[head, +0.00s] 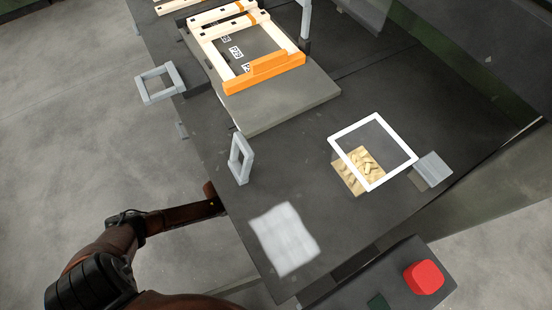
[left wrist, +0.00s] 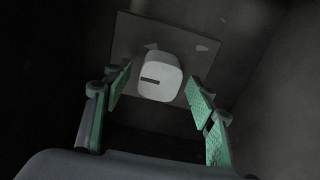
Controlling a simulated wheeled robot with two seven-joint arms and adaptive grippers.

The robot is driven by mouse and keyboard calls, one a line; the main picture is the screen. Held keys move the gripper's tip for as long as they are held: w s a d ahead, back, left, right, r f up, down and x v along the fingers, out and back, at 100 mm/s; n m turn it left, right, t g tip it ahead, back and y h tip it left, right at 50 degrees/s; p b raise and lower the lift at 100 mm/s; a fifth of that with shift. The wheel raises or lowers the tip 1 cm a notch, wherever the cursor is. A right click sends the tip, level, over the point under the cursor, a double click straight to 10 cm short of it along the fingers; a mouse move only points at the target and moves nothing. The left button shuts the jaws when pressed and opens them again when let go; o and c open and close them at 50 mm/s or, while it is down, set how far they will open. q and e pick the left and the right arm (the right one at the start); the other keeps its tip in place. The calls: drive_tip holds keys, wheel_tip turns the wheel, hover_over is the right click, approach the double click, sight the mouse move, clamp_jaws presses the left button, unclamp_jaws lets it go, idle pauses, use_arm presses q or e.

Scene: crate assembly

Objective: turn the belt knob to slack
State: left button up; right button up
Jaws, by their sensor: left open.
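The belt knob (left wrist: 160,78) is a pale rounded block with a short dark mark on its left part. It sits on a dark grey square plate (left wrist: 181,28) with two small pale marks above the knob. My left gripper (left wrist: 157,92) is open, with its green-padded fingers on either side of the knob. A gap shows on both sides, and I cannot tell whether the fingertips reach past its face. In the head view my left arm reaches to the table's near left edge; the gripper and knob are hidden there. My right gripper is in neither view.
The dark table (head: 290,180) carries an orange and cream wooden frame (head: 262,72) on a grey slab (head: 285,105), a white-rimmed bin (head: 405,152) of wooden pieces and a white cloth-like sheet (head: 284,238). A grey upright frame (head: 234,158) stands at the left edge. A red button (head: 424,278) is lower right.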

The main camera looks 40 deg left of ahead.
use_arm(q)
drive_tip(key=v, duration=1)
drive_tip(key=shift+a, duration=0.1)
